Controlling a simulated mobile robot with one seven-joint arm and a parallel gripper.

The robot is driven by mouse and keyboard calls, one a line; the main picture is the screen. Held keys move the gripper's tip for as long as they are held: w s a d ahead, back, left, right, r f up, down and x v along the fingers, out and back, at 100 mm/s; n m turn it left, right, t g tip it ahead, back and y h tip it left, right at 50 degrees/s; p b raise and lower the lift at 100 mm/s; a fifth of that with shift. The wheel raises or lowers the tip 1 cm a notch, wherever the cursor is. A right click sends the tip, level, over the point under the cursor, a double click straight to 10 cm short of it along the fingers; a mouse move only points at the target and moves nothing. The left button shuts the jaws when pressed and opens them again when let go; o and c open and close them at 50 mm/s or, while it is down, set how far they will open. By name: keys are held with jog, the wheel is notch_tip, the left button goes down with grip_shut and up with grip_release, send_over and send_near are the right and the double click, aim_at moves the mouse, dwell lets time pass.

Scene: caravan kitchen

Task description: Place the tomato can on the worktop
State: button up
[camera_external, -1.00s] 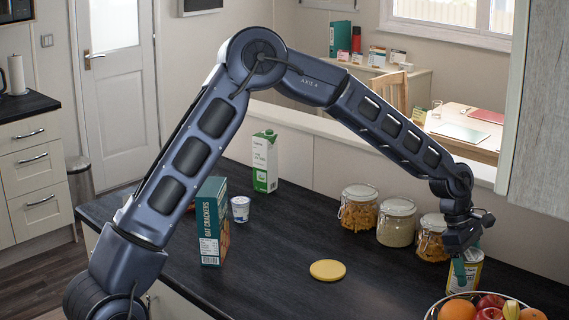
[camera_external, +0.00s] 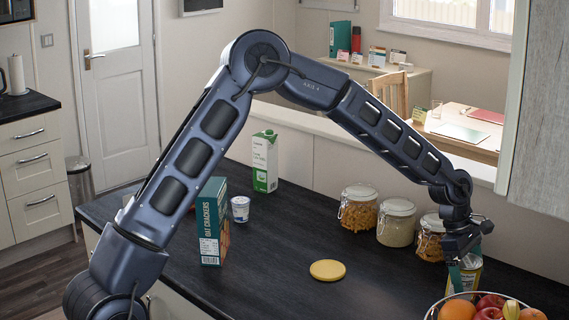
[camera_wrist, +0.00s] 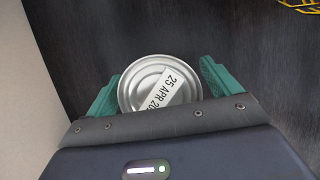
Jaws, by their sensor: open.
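A metal can (camera_external: 472,277) with a yellowish label stands upright at the right of the dark worktop (camera_external: 385,283), behind the fruit bowl; its wording is not readable here. In the wrist view its round silver lid (camera_wrist: 148,76) carries a white date sticker. My gripper (camera_external: 459,272) points down at the can. In the wrist view the teal fingers of my gripper (camera_wrist: 160,84) are open, one on each side of the can. The can's base is partly hidden in the external view, so its contact with the worktop is hard to see.
A wire fruit bowl (camera_external: 431,311) stands close in front of the can. Glass jars (camera_external: 397,222) line the back to its left. A yellow disc (camera_external: 327,270) lies mid-worktop. A cracker box (camera_external: 211,222), a small tub (camera_external: 240,209) and a carton (camera_external: 264,161) stand further left.

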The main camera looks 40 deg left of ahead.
jog(key=v, duration=1)
jog(key=shift+a+r, duration=0.2)
jog(key=shift+r, duration=0.15)
jog(key=s+a+r+m+t+y, duration=0.1)
jog(key=s+a+r+m+y, duration=0.1)
jog(key=s+a+r+m, duration=0.55)
jog(key=s+a+r+m+t+y, duration=0.1)
jog(key=s+a+r+m+t, duration=0.1)
jog(key=s+a+r, duration=0.85)
jog(key=s+a+f+m, duration=0.1)
jog(key=s+a+m, duration=0.1)
jog(key=s+a, duration=0.4)
jog(key=s+a+f+m+t+y, duration=0.1)
jog(key=s+a, duration=0.4)
jog(key=s, duration=0.6)
jog(key=s+a+f+m, duration=0.2)
jog(key=s+a+m, duration=0.3)
jog(key=s, duration=0.4)
jog(key=shift+a+f+t, duration=0.3)
jog(key=shift+a+f, duration=0.1)
jog(key=shift+a, duration=0.4)
